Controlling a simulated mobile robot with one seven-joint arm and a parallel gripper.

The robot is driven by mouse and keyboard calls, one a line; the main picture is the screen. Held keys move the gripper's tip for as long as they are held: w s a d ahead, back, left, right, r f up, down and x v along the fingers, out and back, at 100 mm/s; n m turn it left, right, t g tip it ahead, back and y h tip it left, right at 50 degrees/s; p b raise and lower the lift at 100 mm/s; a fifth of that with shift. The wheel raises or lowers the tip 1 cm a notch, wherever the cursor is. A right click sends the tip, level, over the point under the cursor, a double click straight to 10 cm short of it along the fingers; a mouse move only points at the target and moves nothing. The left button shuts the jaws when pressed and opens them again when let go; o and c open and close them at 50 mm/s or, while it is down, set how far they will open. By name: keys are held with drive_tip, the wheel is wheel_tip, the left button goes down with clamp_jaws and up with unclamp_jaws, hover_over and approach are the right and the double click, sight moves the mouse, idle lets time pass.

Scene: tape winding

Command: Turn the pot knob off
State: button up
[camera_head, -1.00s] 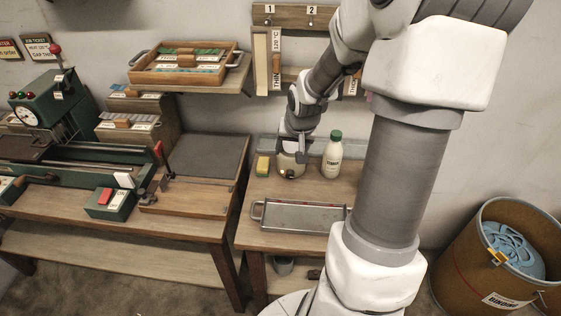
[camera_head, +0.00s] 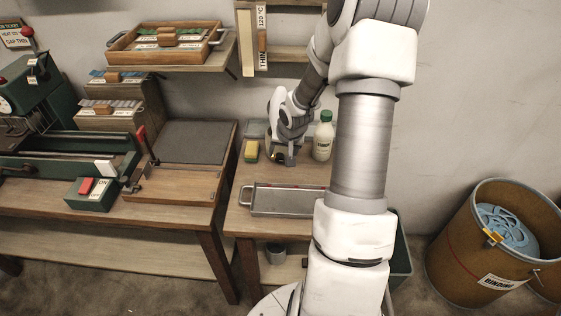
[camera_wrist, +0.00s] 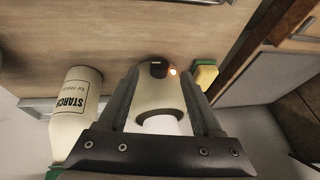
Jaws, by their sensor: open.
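In the wrist view my gripper (camera_wrist: 160,78) is open, with one finger on each side of the pot. The fingertips reach about as far as the knob, which sits between them. I cannot tell whether the fingers touch the pot. In the head view my gripper (camera_head: 283,157) is over the pot's place on the small table and hides most of it.
A white starch bottle (camera_head: 323,136) with a green cap stands close to the right of my gripper. A yellow and green sponge (camera_head: 251,151) lies to the left. A metal tray (camera_head: 290,200) is in front. A bin (camera_head: 455,245) stands on the floor at right.

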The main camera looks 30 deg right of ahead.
sight(280, 159)
drive_tip(key=shift+b+x, duration=0.3)
drive_tip(key=shift+x, duration=1.75)
clamp_jaws()
